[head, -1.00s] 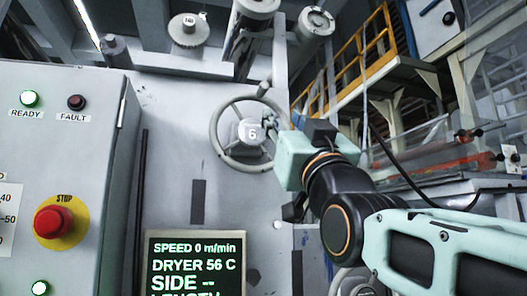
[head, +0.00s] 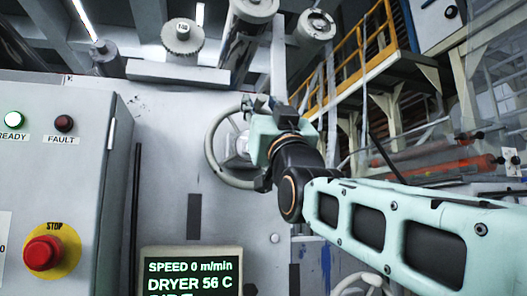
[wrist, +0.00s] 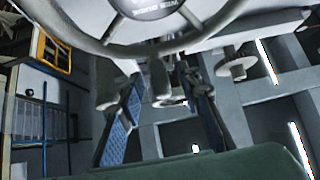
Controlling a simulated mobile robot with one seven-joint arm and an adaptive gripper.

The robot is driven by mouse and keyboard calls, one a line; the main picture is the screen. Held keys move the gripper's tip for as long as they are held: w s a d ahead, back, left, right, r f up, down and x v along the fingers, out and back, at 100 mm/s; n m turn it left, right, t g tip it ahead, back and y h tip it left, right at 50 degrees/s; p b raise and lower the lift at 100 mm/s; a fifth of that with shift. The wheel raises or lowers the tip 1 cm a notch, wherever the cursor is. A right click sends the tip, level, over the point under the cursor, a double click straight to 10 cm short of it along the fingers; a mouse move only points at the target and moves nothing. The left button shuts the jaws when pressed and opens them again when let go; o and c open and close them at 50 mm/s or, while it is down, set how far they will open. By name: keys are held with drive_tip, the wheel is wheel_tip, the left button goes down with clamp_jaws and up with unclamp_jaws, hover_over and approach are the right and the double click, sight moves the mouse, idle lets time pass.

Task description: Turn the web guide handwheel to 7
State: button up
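The web guide handwheel (head: 209,158) is a grey ring with spokes on the machine's front panel. In the head view my gripper (head: 262,108) is in front of its upper right part and hides much of the hub; the hub number cannot be read. In the wrist view the wheel rim (wrist: 150,49) crosses the top, with the dark lettered hub (wrist: 150,8) above it, its lettering upside down. My gripper's two blue-padded fingers (wrist: 162,88) stand apart below the rim. I cannot tell whether they touch it.
A control cabinet (head: 50,160) with a red stop button (head: 42,253) stands at left. A display (head: 190,270) reads speed 0 m/min and dryer 56 C. Rollers (head: 183,36) stick out above the wheel. A yellow railing (head: 345,50) is behind at right.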

drive_tip(key=shift+c, duration=0.5)
clamp_jaws()
drive_tip(key=shift+d+f+m+h+b, duration=0.1)
drive_tip(key=shift+d+m+h+b, duration=0.15)
drive_tip(key=shift+m+h, duration=0.2)
